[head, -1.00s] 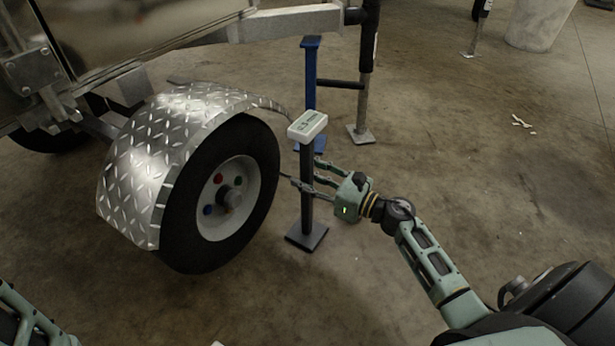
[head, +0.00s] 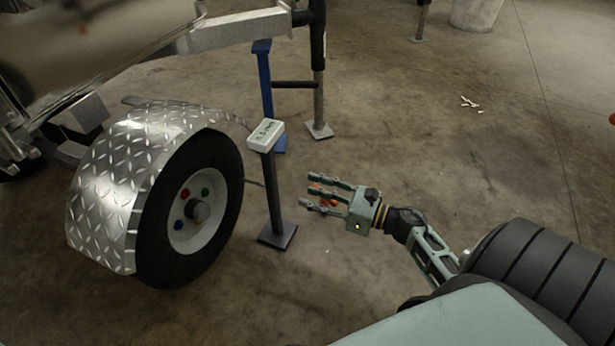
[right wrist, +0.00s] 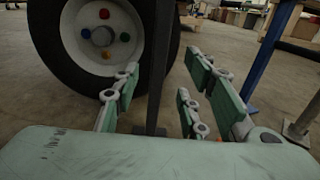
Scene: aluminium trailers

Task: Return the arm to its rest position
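My right gripper (head: 308,189) is open in the head view, with its fingers spread and pointing left. It is apart from the dark post stand (head: 273,195), to the right of it. In the right wrist view the open fingers (right wrist: 160,90) frame the same dark post (right wrist: 161,60), which stands beyond them. Small orange patches show among the fingers; I cannot tell whether they belong to the gripper or lie behind it. My right arm reaches in from the lower right. My left gripper is not in view.
A white box (head: 266,136) sits on top of the post. The trailer wheel (head: 165,235) with coloured nuts and its tread-plate fender (head: 115,180) stand to the left. A blue stand (head: 265,85) and a grey jack leg (head: 318,105) are behind. The floor at the right is open.

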